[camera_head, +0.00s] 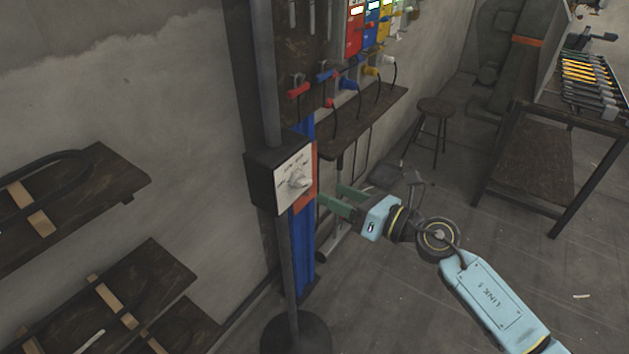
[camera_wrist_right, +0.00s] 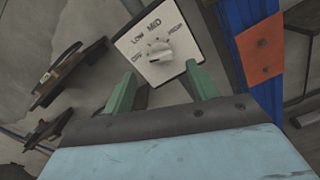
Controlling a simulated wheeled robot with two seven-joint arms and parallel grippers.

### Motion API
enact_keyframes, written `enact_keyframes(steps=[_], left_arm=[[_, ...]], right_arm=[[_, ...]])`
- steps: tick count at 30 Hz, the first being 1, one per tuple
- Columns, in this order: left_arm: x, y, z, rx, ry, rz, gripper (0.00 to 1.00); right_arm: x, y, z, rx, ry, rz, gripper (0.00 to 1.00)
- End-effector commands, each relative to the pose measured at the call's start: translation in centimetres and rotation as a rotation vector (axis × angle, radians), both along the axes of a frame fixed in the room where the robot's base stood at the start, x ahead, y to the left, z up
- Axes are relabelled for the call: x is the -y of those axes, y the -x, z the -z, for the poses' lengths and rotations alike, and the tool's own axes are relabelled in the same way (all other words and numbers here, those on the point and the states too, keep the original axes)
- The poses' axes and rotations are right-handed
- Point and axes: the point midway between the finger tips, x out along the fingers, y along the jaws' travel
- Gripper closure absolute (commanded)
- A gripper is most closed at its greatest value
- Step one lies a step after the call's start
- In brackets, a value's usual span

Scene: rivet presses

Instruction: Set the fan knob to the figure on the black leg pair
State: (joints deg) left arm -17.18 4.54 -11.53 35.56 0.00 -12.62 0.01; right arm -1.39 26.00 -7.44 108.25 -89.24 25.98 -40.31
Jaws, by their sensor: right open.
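The fan knob (camera_head: 299,180) is a pale dial on the white face of a dark box (camera_head: 262,185) on a post. In the right wrist view the knob (camera_wrist_right: 160,52) sits among the labels OFF, LOW, MID and HIGH. Its pointer appears to be near MID, but the mark is too small to be sure. My right gripper (camera_head: 336,197) is open and empty, its green fingers towards the box, apart from the knob. In the wrist view its fingers (camera_wrist_right: 160,76) stand either side below the knob. I cannot make out a black leg pair or its figure.
A wall panel has red (camera_head: 354,36), blue (camera_head: 371,22) and yellow (camera_head: 384,28) units with small lit displays, too small to read. A dark shelf (camera_head: 350,128) is below. Wall racks (camera_head: 75,200) are at left; a stool (camera_head: 435,107) and bench (camera_head: 530,165) at right.

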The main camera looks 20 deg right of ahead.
Motion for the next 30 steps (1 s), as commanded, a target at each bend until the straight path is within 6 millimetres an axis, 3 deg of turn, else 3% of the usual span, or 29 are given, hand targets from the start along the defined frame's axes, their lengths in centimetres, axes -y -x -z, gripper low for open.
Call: enact_keyframes(steps=[3, 9, 22, 30], left_arm=[[-0.1, 0.0, -0.3, -0.001, -0.001, 0.000, 0.64], [-0.1, 0.0, -0.4, -0.001, -0.001, -0.001, 0.64], [-0.2, 0.1, -0.4, -0.001, -0.002, -0.001, 0.64], [-0.2, 0.1, -0.4, -0.002, -0.002, -0.002, 0.64]], right_arm=[[-1.5, -2.0, -0.2, 0.002, -0.004, 0.001, 0.42], [-3.1, -4.1, 0.0, -0.001, -0.004, 0.001, 0.42], [-3.7, -4.8, 0.1, -0.002, -0.001, 0.001, 0.42], [-3.7, -4.7, 0.0, -0.002, -0.001, 0.001, 0.77]])
